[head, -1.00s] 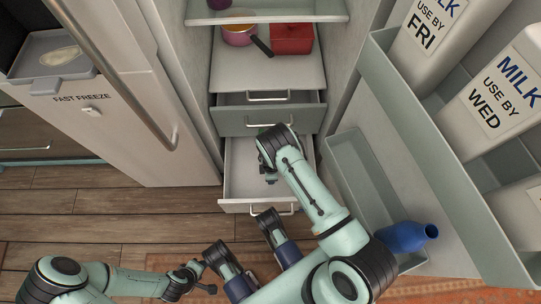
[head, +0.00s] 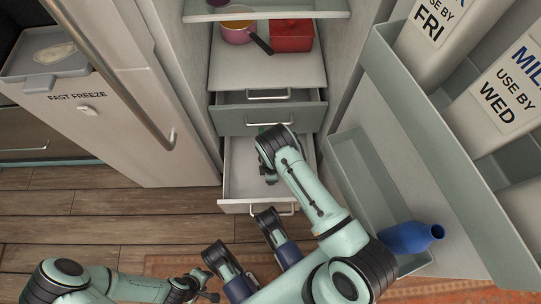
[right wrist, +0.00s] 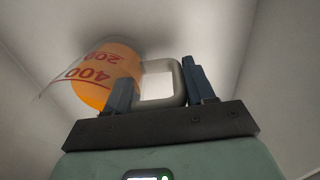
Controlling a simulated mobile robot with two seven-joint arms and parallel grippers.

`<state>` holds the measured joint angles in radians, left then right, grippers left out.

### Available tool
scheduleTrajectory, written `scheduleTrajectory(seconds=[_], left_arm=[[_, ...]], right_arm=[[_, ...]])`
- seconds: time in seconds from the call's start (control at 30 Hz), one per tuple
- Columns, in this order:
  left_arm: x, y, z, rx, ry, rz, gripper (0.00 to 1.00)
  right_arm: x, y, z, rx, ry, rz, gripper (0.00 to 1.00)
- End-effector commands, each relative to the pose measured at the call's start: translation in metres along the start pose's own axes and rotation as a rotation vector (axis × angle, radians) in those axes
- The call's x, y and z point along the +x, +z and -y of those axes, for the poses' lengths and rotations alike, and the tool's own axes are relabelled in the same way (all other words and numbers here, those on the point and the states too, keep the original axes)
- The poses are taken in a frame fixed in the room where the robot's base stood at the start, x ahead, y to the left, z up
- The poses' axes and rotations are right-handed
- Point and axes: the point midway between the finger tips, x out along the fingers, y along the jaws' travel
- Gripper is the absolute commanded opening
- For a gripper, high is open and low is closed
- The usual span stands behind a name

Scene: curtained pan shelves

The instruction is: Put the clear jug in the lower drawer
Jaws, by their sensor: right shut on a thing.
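The clear jug (right wrist: 105,72) holds something orange and has red "200" and "400" marks. It shows tilted in the right wrist view. My right gripper (right wrist: 160,88) is shut on its pale handle (right wrist: 181,80). In the head view my right arm reaches down over the lower drawer (head: 238,190), which is pulled out. The right gripper (head: 270,178) is at the drawer's inside, mostly hidden by my wrist, and the jug cannot be made out there. My left gripper (head: 206,287) is low at the left, away from the drawer, with its fingers apart and empty.
The upper drawer (head: 232,120) is also partly out, just above. A pan (head: 238,32) and a red box (head: 292,36) sit on the shelf above. A door rack with milk cartons (head: 510,95) and a blue bottle (head: 408,238) stands close on the right.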

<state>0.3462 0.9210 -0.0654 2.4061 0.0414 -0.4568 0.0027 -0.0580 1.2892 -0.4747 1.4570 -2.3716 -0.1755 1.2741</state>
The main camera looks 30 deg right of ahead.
Motion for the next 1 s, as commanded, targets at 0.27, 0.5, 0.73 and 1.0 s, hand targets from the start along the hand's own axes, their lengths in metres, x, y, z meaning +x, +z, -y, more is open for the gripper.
scheduleTrajectory(seconds=[0.27, 0.5, 0.73, 1.0], left_arm=[[-0.0001, 0.0000, 0.0001, 0.000, 0.000, 0.000, 0.43], [0.0022, -0.0008, 0.0001, 0.001, 0.000, -0.001, 0.43], [0.0040, -0.0015, 0.0002, 0.001, 0.000, -0.001, 0.43], [0.0039, -0.0015, 0.0001, 0.001, 0.000, -0.001, 0.43]], right_arm=[[-0.0008, -0.0003, -0.0011, 0.000, 0.003, 0.000, 0.00], [0.0021, -0.0002, -0.0010, 0.000, 0.002, 0.000, 0.00], [0.0044, -0.0001, -0.0008, -0.001, 0.002, 0.000, 0.70], [0.0051, 0.0003, 0.0008, 0.000, -0.002, 0.001, 0.83]])
